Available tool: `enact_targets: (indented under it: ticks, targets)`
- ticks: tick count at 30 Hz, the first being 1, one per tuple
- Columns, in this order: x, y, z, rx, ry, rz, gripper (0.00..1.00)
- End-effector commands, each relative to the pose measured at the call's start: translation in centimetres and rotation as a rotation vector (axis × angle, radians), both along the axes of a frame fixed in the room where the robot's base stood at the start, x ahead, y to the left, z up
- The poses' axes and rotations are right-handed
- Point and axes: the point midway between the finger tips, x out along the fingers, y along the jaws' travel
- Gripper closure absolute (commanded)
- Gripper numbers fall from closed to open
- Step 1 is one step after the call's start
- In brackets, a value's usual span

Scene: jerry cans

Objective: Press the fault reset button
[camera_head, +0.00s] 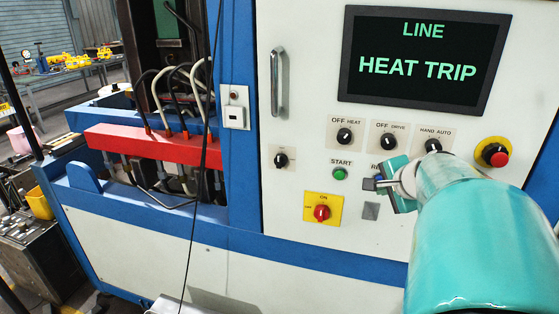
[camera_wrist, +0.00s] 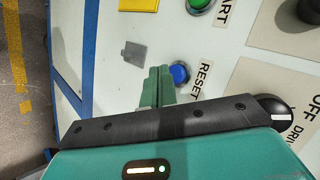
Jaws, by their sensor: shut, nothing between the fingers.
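The blue reset button (camera_wrist: 180,73) shows in the wrist view, beside the label RESET (camera_wrist: 205,80). My gripper (camera_wrist: 158,85) is shut, its green fingers pressed together with nothing between them. The fingertips lie just left of the blue button in that view; I cannot tell if they touch the panel. In the head view my gripper (camera_head: 378,184) is at the white control panel (camera_head: 300,150), below and right of the green START button (camera_head: 340,173), covering most of the reset button and its label. The display (camera_head: 420,58) reads LINE HEAT TRIP.
Black selector knobs (camera_head: 344,135) sit above the button row. A red emergency button (camera_head: 494,154) is at the right. A red rotary switch on a yellow plate (camera_head: 322,208) is lower left of my gripper. A door handle (camera_head: 278,82) stands out at the panel's left.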

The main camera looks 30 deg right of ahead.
Motion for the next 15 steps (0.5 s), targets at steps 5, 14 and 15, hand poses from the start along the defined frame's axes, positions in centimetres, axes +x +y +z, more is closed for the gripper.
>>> enact_targets:
  ticks: [5, 14, 15]
  targets:
    - [0.0, 0.0, 0.0, 0.0, 0.0, 0.0, 1.0]
    - [0.57, -0.56, 0.02, 0.0, 0.0, 0.001, 1.0]
    - [0.59, -0.62, 0.03, -0.001, 0.0, 0.001, 1.0]
